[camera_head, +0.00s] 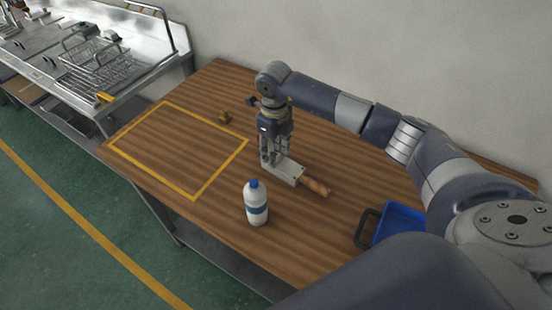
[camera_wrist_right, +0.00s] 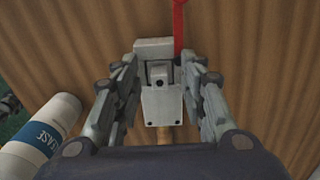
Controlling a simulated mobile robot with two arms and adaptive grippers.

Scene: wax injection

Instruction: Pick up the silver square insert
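A silver metal piece (camera_head: 284,170) with a wooden handle (camera_head: 316,187) lies on the wooden table under my right gripper (camera_head: 270,160). In the right wrist view, a pale square block (camera_wrist_right: 153,47) and a plate with small holes (camera_wrist_right: 162,105) show between the fingers of my right gripper (camera_wrist_right: 158,88). The fingers are spread to either side, with a visible gap to the plate. I cannot tell for sure which of these parts is the silver square insert. The right gripper partly hides the piece in the head view. My left gripper is not in view.
A white bottle with a blue cap (camera_head: 256,204) stands close by in front. A red thin object (camera_wrist_right: 180,25) is beside the block. A small brass part (camera_head: 226,117) lies behind. A blue tray (camera_head: 398,221) is at right. The yellow-taped area (camera_head: 184,196) is empty.

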